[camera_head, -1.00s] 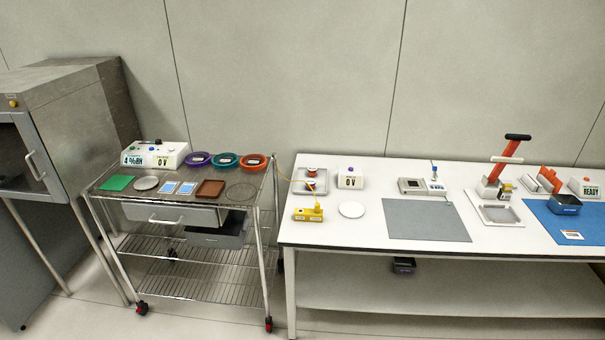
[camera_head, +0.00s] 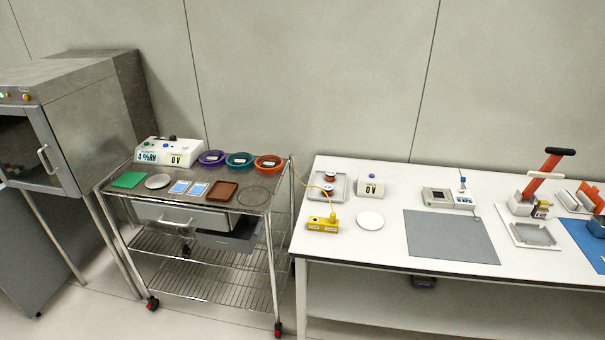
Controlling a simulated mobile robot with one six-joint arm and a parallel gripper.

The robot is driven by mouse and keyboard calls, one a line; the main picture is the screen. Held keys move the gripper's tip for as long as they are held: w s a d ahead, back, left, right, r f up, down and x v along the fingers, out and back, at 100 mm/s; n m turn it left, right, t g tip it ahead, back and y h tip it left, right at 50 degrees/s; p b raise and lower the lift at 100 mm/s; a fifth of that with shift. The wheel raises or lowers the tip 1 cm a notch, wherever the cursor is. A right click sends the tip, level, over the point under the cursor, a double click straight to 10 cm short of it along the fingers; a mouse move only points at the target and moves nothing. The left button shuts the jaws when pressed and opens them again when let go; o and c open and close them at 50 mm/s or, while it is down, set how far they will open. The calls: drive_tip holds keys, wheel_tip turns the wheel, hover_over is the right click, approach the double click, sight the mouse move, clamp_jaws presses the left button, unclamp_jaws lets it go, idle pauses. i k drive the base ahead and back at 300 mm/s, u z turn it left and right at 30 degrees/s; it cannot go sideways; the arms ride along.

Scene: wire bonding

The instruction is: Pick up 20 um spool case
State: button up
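Three round dishes or cases with small labels stand in a row along the back right of the steel cart top (camera_head: 180,201): a purple one (camera_head: 211,158), a teal one (camera_head: 239,160) and an orange one (camera_head: 268,163). The label print is too small to read, so I cannot tell which, if any, is the 20 um case. Small red-and-white spool-like items (camera_head: 328,183) sit in a grey tray (camera_head: 343,187) at the left end of the white table. My gripper is not in view.
The cart also holds a white meter box (camera_head: 170,151), a green mat (camera_head: 128,180) and a brown tray (camera_head: 222,190). Its drawer (camera_head: 180,216) is below. A steel cabinet (camera_head: 90,120) stands left. The white table (camera_head: 385,250) is right, with a yellow block (camera_head: 323,225) and grey mat (camera_head: 450,236).

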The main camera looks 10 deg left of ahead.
sight(330, 175)
drive_tip(key=u, duration=0.55)
drive_tip(key=i, duration=0.5)
drive_tip(key=u, duration=0.9)
drive_tip(key=i, duration=0.95)
drive_tip(key=u, duration=0.6)
